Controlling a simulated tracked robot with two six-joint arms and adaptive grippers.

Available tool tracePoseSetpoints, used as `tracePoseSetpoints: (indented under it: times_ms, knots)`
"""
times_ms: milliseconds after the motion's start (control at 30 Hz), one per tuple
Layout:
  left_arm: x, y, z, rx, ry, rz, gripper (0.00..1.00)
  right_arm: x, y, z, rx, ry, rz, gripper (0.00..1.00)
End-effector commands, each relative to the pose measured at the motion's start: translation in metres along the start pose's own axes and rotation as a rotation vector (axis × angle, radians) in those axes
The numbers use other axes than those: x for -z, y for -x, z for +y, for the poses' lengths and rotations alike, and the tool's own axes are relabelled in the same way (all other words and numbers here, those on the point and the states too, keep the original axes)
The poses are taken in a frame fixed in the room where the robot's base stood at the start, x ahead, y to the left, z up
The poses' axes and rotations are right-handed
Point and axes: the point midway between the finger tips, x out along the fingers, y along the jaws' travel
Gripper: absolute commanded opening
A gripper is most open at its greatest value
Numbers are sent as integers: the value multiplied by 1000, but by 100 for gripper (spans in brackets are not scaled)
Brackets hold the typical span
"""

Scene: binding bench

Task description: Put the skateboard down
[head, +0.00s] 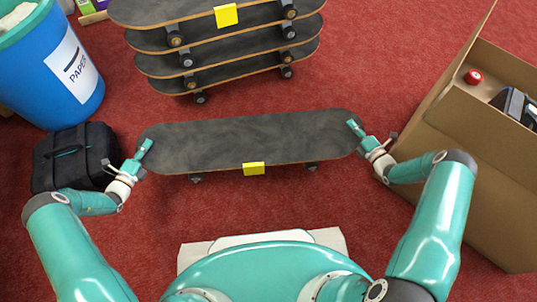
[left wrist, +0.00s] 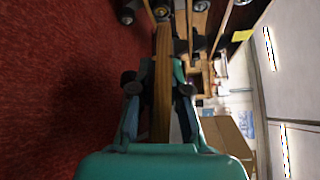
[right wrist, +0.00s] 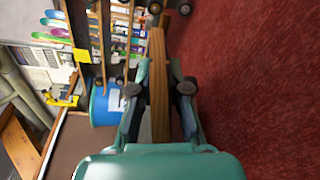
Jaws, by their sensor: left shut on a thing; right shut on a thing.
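A skateboard (head: 250,140) with a dark grey deck and a yellow tag (head: 253,168) on its near edge lies level across the middle of the head view. Its wheels point down; I cannot tell whether they touch the carpet. My left gripper (head: 143,150) is shut on its left end, and my right gripper (head: 357,128) is shut on its right end. The deck's wooden edge runs between the fingers in the left wrist view (left wrist: 163,85) and in the right wrist view (right wrist: 159,85).
A stack of several skateboards (head: 225,62) stands just behind. A blue paper bin (head: 45,75) and a black case (head: 75,157) are at left. An open cardboard box (head: 490,170) holding a red item (head: 473,77) stands at right. Red carpet (head: 240,210) is bare in front of the board.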

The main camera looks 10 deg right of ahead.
Motion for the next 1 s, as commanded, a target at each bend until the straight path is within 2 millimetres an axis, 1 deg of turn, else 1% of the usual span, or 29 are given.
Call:
tracePoseSetpoints:
  times_ms: [33,533,1000]
  knots:
    - [-6,1,-3,6,-1,-10,0,-6,1,2,-3,7,-10,0]
    - [-2,-1,-4,6,-1,-9,0,-9,2,1,-3,8,-11,0]
    - [0,-1,16,5,-1,-9,0,0,-1,-17,-3,7,-9,0]
